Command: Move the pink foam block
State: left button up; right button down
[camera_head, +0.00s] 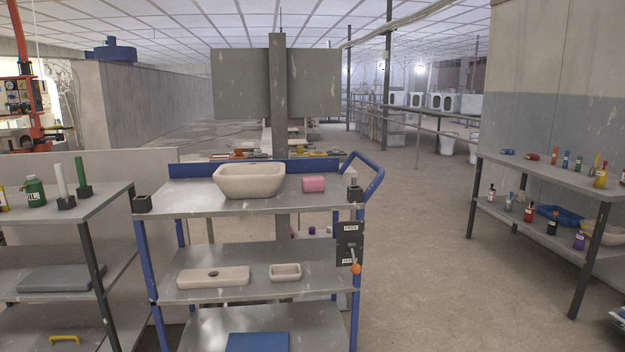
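The pink foam block (314,184) lies on the top shelf of a blue-framed grey cart (225,207), near its right end. It sits just right of a beige basin (249,180) with a small gap between them. Nothing is holding it. Neither of my grippers shows in the head view.
A blue handle (372,175) rises at the cart's right, above a switch box (349,240). Lower shelves hold a beige slab (213,277) and a small dish (285,271). A side table (100,203) stands left, a bottle rack (545,172) right. Floor between cart and rack is clear.

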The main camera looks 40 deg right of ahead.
aim_at(316, 184)
jog(key=z, duration=0.75)
jog(key=i, duration=0.7)
jog(key=z, duration=0.75)
jog(key=i, duration=0.95)
jog(key=u, duration=0.4)
